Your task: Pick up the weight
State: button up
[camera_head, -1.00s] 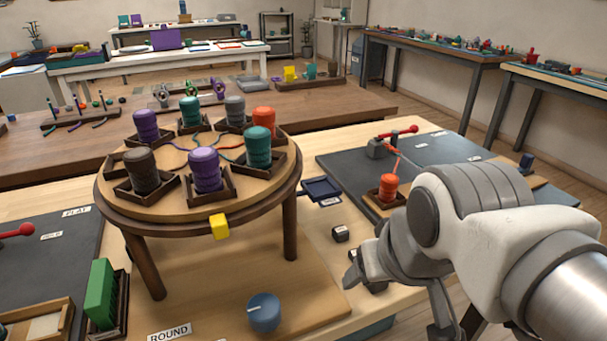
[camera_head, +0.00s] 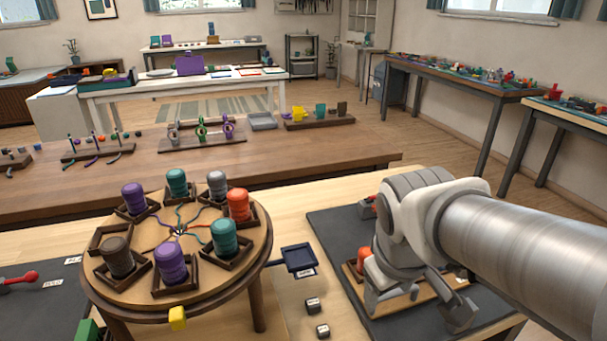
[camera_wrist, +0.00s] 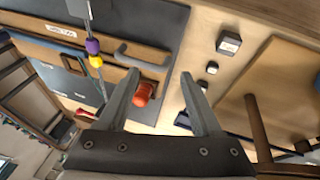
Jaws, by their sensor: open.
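No object is clearly marked as the weight. Small dark blocks with white top labels stand on the pale table, one (camera_head: 313,305) behind another (camera_head: 323,331); the wrist view shows a larger dark block (camera_wrist: 229,43) and smaller ones (camera_wrist: 212,68). My gripper (camera_head: 416,303) is open and empty above the grey mat, to the right of the blocks in the head view. In the wrist view, my gripper (camera_wrist: 160,78) has an orange-red spool (camera_wrist: 145,93) below and between its fingers, not gripped. The spool (camera_head: 361,262) is partly hidden behind my wrist in the head view.
A round wooden stand (camera_head: 205,222) with several coloured spools is left of the blocks. A dark blue tray (camera_head: 298,258) lies between the stand and the grey mat (camera_head: 335,236).

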jog(key=w+r+n+g+p, duration=0.1)
jog(key=w+r+n+p, duration=0.25)
jog(key=p, duration=0.35)
notch_tip(320, 180, up, 3)
jog(key=n+g+y+p, duration=0.1)
jog(key=n+g+p, duration=0.2)
jog(key=n+p, duration=1.3)
send_over(311, 303)
jog(key=p, duration=0.3)
jog(key=m, duration=0.3)
notch_tip(311, 303, down, 17)
jog(key=b, duration=0.3)
jog(key=shift+r+b, duration=0.1)
jog(key=shift+b, duration=0.3)
grip_shut()
